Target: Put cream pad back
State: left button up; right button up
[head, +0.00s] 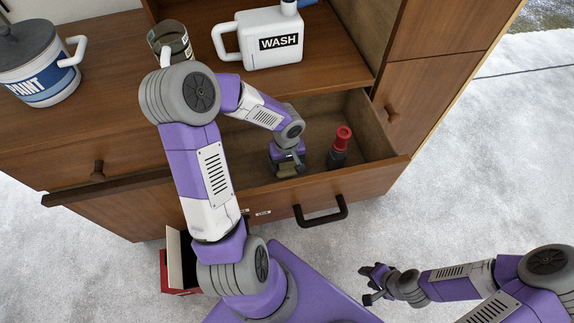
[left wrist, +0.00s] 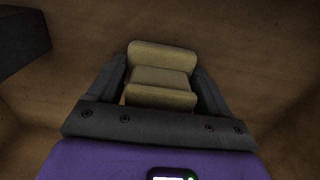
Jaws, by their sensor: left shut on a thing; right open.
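The cream pad (left wrist: 160,75) shows in the left wrist view as a tan, rounded block between two dark fingers. My left gripper (left wrist: 160,85) is shut on it. In the head view my left gripper (head: 288,168) reaches down inside the open drawer (head: 375,125), and the pad shows only in small part below it. I cannot tell whether the pad touches the drawer floor. My right gripper (head: 372,284) is open and empty, over the pale floor at the lower right, apart from the cabinet.
A red-capped dark bottle (head: 340,146) stands in the drawer, right of my left gripper. A WASH jug (head: 262,40), a mug (head: 171,42) and a PAINT pot (head: 38,65) stand on the cabinet top. A red box (head: 173,274) sits below the drawer.

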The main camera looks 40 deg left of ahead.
pick_arm(q)
jog(key=o, duration=1.1)
jog(key=shift+f, duration=0.2)
jog(key=r+p, duration=0.1)
jog(key=r, duration=0.2)
jog(key=r+p, duration=0.1)
jog(key=r, duration=0.3)
jog(key=shift+s+a+r, duration=0.1)
jog(key=shift+a+r, duration=0.1)
jog(key=shift+r, duration=0.1)
